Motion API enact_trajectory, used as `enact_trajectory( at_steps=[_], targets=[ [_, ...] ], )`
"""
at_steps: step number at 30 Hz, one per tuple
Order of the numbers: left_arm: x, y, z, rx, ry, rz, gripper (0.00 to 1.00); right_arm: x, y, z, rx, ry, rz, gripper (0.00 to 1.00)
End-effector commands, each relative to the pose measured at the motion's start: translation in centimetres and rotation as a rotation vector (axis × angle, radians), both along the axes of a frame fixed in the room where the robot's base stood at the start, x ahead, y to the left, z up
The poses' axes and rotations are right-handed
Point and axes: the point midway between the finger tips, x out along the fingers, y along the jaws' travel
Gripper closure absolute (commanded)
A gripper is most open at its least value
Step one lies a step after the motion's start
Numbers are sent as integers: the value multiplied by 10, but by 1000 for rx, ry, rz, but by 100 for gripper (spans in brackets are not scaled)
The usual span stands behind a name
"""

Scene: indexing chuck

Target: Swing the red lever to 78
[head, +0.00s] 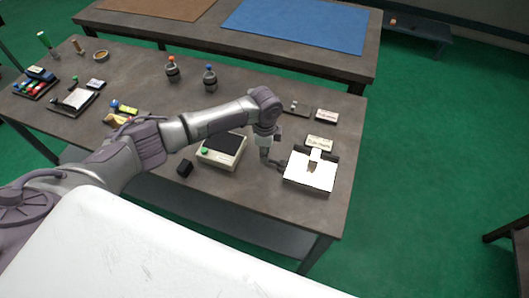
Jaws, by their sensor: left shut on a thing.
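A white, overexposed block-like device (312,176), which looks like the indexing chuck, stands near the right front corner of the near table. A white upright piece rises at its back edge. My left gripper (279,164) reaches down to the left side of this device, its dark fingers shut low beside it. What it grips is too small to make out and shows no clear red; by its place it appears to be the lever. No scale or number can be read. My right gripper is not in view.
A beige box with a dark top and green button (205,151) and a small black block (184,168) stand left of the device. Small labelled boxes (320,143) lie behind it. Two bottles (210,78) stand farther back. The table's right edge (352,150) is close.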

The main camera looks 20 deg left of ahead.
Motion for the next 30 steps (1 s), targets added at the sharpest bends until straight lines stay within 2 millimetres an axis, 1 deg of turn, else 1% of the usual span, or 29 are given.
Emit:
enact_trajectory(
  at_steps=[10, 11, 12, 15, 25, 28, 30],
  targets=[
    [1, 0, 1, -1, -3, -1, 100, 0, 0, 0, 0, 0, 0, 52],
    [1, 0, 1, -1, -3, -1, 73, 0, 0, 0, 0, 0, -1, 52],
    [1, 0, 1, -1, -3, -1, 66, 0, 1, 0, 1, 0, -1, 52],
    [1, 0, 1, -1, -2, -1, 51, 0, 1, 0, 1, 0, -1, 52],
    [1, 0, 3, -1, -1, -1, 51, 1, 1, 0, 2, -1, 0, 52],
    [1, 0, 12, -2, -3, -1, 51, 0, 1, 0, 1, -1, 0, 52],
    [1, 0, 24, -2, -4, -1, 51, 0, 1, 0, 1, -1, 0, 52]
  ],
)
